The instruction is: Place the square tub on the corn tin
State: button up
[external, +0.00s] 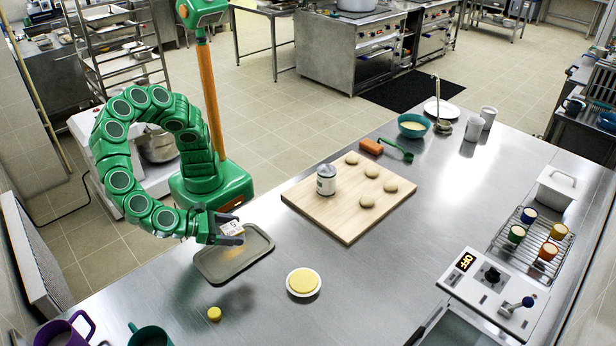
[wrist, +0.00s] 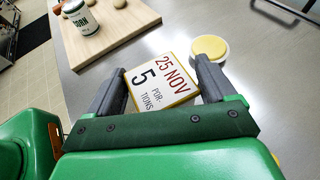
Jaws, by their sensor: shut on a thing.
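The square tub (wrist: 161,84) has a pale lid printed "25 NOV 5 PORTIONS" and sits between my fingers in the wrist view. It also shows small in the external view (external: 231,228). My gripper (external: 229,231) is shut on the tub and holds it over the grey-green tray (external: 207,276). The tub looks tilted in the external view. The corn tin (external: 326,180) stands upright on the wooden board (external: 345,230), to the right of and beyond my gripper. The tin also shows at the top left of the wrist view (wrist: 80,20). Its top looks clear.
Several dough rounds (external: 368,201) lie on the board around the tin. A white dish with a yellow disc (external: 303,282) and a small yellow piece (external: 214,314) are near the tray. A teal bowl (external: 413,125), green spoon and orange block lie beyond the board. The steel counter between is free.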

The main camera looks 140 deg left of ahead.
jog(key=s+a+r+n+g, duration=0.1)
jog(key=s+a+r, duration=0.1)
jog(key=a, duration=0.8)
jog(key=s+a+r+n+g+y, duration=0.1)
jog(key=a+r, duration=0.4)
jog(key=a, duration=0.5)
jog(key=s+a+r+n+g, duration=0.2)
jog(key=s+a+r, duration=0.2)
jog(key=a, duration=0.6)
jog(key=shift+s+r+g+y, duration=0.2)
jog(key=shift+s+g+y, duration=0.1)
jog(key=shift+s, duration=0.35)
jog(key=s+a, duration=0.3)
jog(key=s+a+r+n+g, duration=0.1)
jog(key=s+a, duration=0.1)
jog(key=a, duration=0.1)
jog(key=s+a+r+n+g, duration=0.1)
jog(key=s+a, duration=0.2)
jog(key=shift+s, duration=0.35)
send_over(327, 170)
jog(key=shift+f, duration=6.55)
